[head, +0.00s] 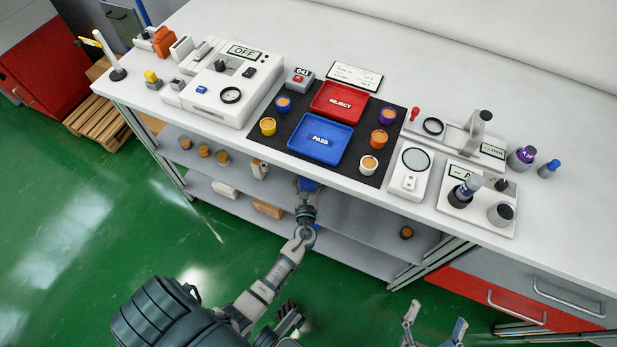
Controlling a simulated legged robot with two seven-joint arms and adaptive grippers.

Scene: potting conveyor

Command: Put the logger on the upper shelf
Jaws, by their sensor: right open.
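I cannot say for certain which item is the logger. A small pale upright device (260,170) stands on the upper shelf (345,213) under the bench, left of my left arm. My left arm reaches in under the bench's front edge. A small blue patch (309,184) shows at its end, and I cannot tell whether it is part of the hand or a held thing. The left fingers are hidden by the tabletop. My right gripper (434,328) is open and empty at the bottom, over the floor in front of the bench.
Several small cups (204,151) stand on the upper shelf at left, and one dark cup (406,232) at right. The lower shelf holds a white item (225,190) and a tan block (268,209). The benchtop carries a red tray (338,103), a blue tray (320,138) and instruments.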

